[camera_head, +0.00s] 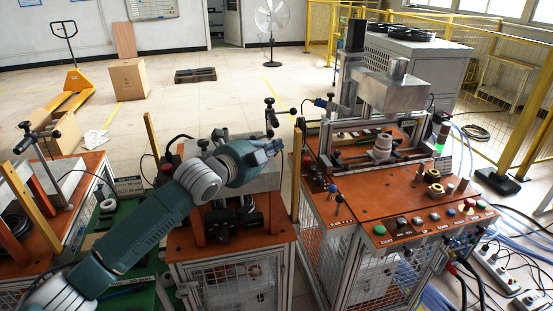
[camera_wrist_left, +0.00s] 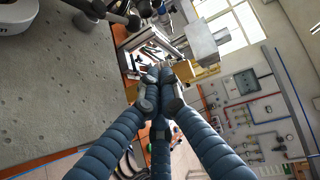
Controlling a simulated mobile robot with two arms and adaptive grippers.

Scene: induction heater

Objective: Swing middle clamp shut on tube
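My left arm reaches from the lower left over the middle station, with its gripper (camera_head: 272,147) near the station's far right side. In the left wrist view my left gripper's (camera_wrist_left: 160,88) blue fingers converge, tips together, with nothing visible between them. A dark upright clamp-like fixture with knobs (camera_head: 271,112) stands just behind the gripper. In the left wrist view a dark bar with a round knob (camera_wrist_left: 92,9) shows above the grey block (camera_wrist_left: 58,95), apart from the fingers. I cannot make out a tube or whether the clamp is open; my arm hides part of the station. My right gripper is not in view.
The block also shows in the head view (camera_head: 262,181), on the middle orange table (camera_head: 270,235). A press machine (camera_head: 390,92) and button panel (camera_head: 425,222) stand to the right. Another clamp post (camera_head: 38,145) is at left. Yellow uprights (camera_head: 296,175) flank the middle station.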

